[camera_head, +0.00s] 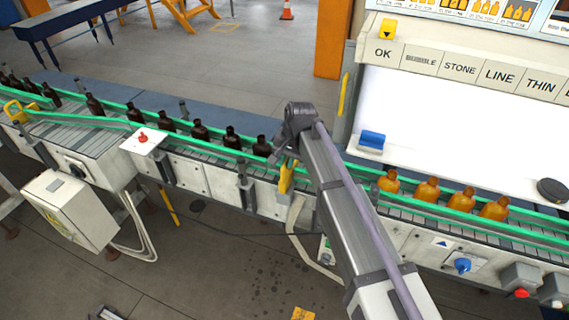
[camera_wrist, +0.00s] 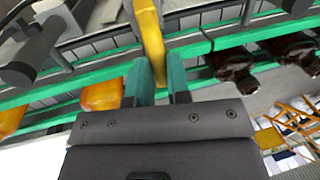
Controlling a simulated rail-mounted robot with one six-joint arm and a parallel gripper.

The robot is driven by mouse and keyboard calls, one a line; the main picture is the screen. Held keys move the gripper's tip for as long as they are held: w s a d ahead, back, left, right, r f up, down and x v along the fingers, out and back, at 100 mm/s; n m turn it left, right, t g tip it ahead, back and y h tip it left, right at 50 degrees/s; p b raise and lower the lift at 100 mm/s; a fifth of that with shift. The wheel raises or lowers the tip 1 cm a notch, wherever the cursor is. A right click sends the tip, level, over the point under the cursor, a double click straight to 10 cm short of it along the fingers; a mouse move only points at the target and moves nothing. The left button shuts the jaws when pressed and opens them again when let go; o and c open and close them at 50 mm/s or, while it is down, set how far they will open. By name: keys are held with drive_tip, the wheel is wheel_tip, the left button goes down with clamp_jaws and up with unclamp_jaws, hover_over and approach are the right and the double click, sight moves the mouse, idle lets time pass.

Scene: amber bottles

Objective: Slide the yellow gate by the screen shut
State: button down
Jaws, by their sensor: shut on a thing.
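The yellow gate (camera_head: 286,176) stands at the conveyor's near green rail, left of the bright white screen (camera_head: 450,125). In the wrist view the gate (camera_wrist: 148,35) is a yellow bar running between the two green fingers of my gripper (camera_wrist: 158,78). My gripper is shut on it. In the head view my dark wrist is over the belt just above the gate, and my arm hides the stretch of belt right of it.
Dark bottles (camera_head: 200,131) stand on the belt left of the gate. Several amber bottles (camera_head: 427,189) stand in front of the screen at right. Green rails (camera_head: 95,120) line the belt. A blue block (camera_head: 371,138) sits on the screen's lower left.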

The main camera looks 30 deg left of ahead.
drive_tip(key=shift+w+a, duration=0.1)
drive_tip(key=shift+w, duration=0.1)
drive_tip(key=c, duration=1.1)
unclamp_jaws()
wheel_tip(320, 180, up, 11)
drive_tip(key=d+p, duration=0.2)
drive_tip(key=p, duration=0.8)
drive_tip(key=shift+w+f+p, duration=0.2)
drive_tip(key=shift+p, duration=0.1)
drive_tip(key=shift+d, duration=0.1)
